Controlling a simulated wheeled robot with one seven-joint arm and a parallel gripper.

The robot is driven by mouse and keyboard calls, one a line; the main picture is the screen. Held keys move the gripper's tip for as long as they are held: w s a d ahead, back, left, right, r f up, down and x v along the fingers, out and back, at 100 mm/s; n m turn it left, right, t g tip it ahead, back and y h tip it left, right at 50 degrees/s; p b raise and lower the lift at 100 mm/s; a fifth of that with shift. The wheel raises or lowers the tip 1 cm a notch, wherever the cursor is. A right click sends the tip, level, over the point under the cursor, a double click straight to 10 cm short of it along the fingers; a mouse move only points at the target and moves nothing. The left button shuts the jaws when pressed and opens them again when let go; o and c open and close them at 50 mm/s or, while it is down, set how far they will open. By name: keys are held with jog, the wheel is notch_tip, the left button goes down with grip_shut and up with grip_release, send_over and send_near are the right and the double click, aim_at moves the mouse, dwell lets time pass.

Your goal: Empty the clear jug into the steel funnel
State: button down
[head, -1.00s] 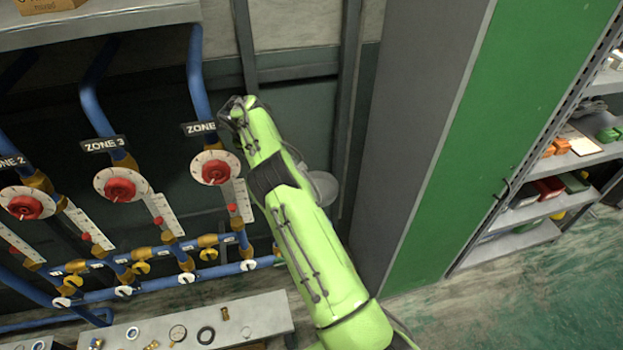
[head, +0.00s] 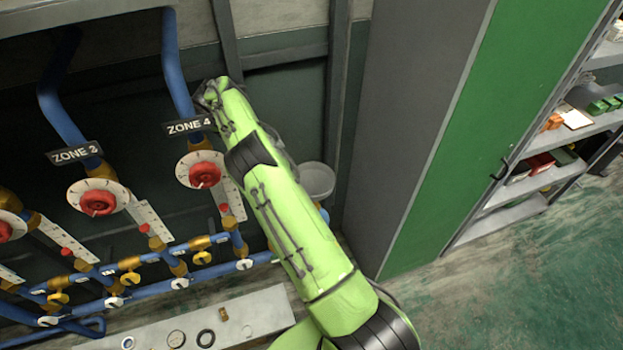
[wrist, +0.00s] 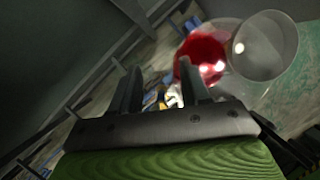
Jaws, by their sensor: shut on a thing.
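In the wrist view my gripper (wrist: 161,68) shows its two dark fingers with a gap between them, shut on the clear jug (wrist: 268,46). The jug is a see-through round vessel just beyond the fingers at upper right. Red liquid (wrist: 202,58) sits in its left part. The spot where the fingers meet the jug is hard to make out. In the head view my arm hides the gripper. A pale grey round vessel (head: 317,181) shows partly behind the arm; I cannot tell whether it is the jug or the steel funnel.
Blue pipes with red-knobbed dials, including one under the ZONE 4 sign (head: 188,126), line the left. A bench (head: 262,314) with small fittings is below. A tall grey and green cabinet (head: 425,130) and shelves (head: 535,185) stand right. Green floor (head: 510,295) is open at lower right.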

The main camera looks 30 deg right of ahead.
jog(key=shift+s+f, duration=0.1)
jog(key=shift+f, duration=0.35)
notch_tip(320, 180, down, 12)
jog(key=b, duration=0.8)
jog(key=shift+r, duration=0.25)
jog(key=shift+r, duration=0.1)
jog(key=shift+b, duration=0.6)
